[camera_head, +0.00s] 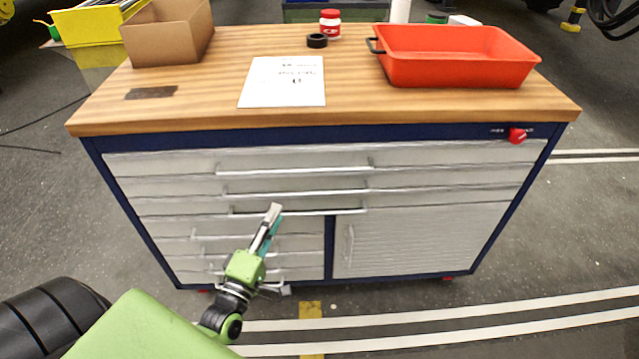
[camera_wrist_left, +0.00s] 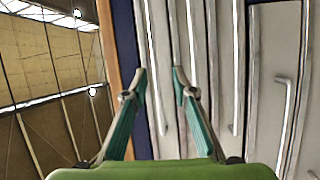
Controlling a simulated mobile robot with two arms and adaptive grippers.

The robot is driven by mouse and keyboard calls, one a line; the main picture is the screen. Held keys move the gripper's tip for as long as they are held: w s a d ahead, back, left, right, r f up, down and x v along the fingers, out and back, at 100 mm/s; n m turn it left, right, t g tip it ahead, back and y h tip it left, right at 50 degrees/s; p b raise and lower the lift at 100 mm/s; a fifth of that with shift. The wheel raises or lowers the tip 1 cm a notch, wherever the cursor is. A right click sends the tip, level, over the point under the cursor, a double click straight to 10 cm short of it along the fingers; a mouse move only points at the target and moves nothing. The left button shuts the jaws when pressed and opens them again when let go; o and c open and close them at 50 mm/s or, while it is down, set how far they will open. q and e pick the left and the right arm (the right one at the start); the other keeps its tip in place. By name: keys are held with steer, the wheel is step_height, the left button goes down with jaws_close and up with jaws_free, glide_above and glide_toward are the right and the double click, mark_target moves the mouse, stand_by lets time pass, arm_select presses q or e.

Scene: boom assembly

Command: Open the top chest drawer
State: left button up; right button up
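The chest (camera_head: 415,136) has a navy frame and pale grey drawer fronts. Its top drawer (camera_head: 160,162) looks shut, with a long bar handle (camera_head: 295,171) across the middle. My left gripper (camera_head: 268,226) is in front of the drawers, with its fingertips lower in the picture than the top handle. In the left wrist view the left gripper (camera_wrist_left: 160,72) is open. The top drawer's handle (camera_wrist_left: 158,100) runs upright through the gap between the fingers there. I see no contact; the distance to it cannot be told. My right gripper is not in view.
The wooden top (camera_head: 215,100) carries a cardboard box (camera_head: 165,35), a paper sheet (camera_head: 283,82), a black ring (camera_head: 317,41), a red-and-white jar (camera_head: 330,23) and a red tray (camera_head: 455,70). A red knob (camera_head: 517,135) sits at the chest's upper right. Several lower handles stick out.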

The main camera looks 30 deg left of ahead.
mark_target(295, 172)
arm_select(q)
steer(key=x, duration=0.4)
steer(key=r+p+x, duration=0.1)
steer(key=x, duration=0.9)
steer(key=shift+s+r+p, duration=0.1)
steer(key=shift+r+p, duration=0.05)
steer(key=shift+p, duration=0.2)
jaws_close()
